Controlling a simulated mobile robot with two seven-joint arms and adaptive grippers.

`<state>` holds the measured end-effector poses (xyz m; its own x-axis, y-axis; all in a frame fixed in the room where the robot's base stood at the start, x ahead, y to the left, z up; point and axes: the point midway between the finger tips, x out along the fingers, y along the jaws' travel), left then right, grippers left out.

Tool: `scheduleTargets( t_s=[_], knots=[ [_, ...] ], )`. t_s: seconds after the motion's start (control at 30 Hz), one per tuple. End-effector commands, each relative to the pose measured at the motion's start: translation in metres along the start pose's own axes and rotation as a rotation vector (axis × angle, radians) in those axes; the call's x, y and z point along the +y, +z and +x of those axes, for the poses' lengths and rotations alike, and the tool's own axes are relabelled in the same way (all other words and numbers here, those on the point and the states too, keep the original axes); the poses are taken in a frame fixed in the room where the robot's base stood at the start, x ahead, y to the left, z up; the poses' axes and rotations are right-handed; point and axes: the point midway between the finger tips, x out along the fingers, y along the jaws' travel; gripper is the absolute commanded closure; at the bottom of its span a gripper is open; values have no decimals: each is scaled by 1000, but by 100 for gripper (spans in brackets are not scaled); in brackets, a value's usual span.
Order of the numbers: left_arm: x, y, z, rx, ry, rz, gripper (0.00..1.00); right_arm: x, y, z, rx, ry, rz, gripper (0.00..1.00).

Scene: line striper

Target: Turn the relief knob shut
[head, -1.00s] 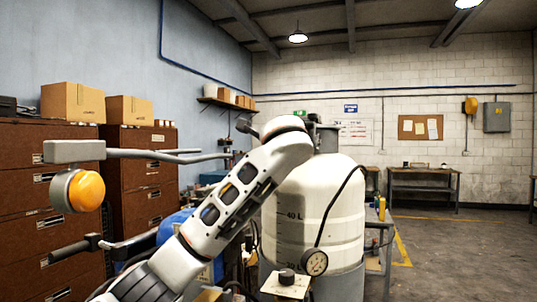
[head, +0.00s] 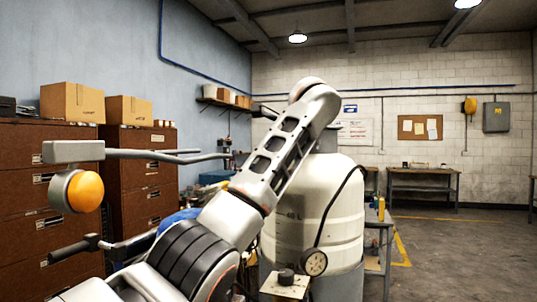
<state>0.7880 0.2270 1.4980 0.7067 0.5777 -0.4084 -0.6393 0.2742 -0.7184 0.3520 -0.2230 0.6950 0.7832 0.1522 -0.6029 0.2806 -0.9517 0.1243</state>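A dark round knob (head: 286,276) stands on a pale block (head: 285,290) at the bottom centre, in front of the tank. I take it to be the relief knob; its turn position is too small to read. A round pressure gauge (head: 314,262) sits just right of it. My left arm rises from the lower left and bends at the top, above and left of the knob. Only a small dark part that may belong to my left gripper (head: 262,110) shows past the bend; its fingers are hidden. It is well away from the knob. My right gripper is not in view.
A large white tank (head: 335,215) with a black hose stands behind the knob. A handlebar (head: 165,154) with an orange lamp (head: 86,191) extends at left. Brown drawer cabinets (head: 140,180) line the left wall. Open floor (head: 460,260) lies at right.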

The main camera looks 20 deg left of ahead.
Motion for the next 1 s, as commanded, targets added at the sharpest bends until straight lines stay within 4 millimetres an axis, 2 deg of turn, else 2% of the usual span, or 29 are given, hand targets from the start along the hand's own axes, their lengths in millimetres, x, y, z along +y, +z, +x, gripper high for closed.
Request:
scheduleTargets(
  t_s=[0.43, 0.47, 0.5, 0.53, 1.0],
  knots=[
    [0, 1, 0, -2, 6, -4, 100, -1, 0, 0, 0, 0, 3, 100],
    [0, 1, 0, -2, 6, -4, 78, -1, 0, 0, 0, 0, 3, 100],
    [0, 2, 0, -2, 6, -4, 67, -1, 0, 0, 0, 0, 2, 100],
    [0, 1, 0, -2, 6, -4, 63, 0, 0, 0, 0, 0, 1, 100],
    [0, 0, 0, -1, 5, -3, 63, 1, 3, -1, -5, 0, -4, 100]
  ],
)
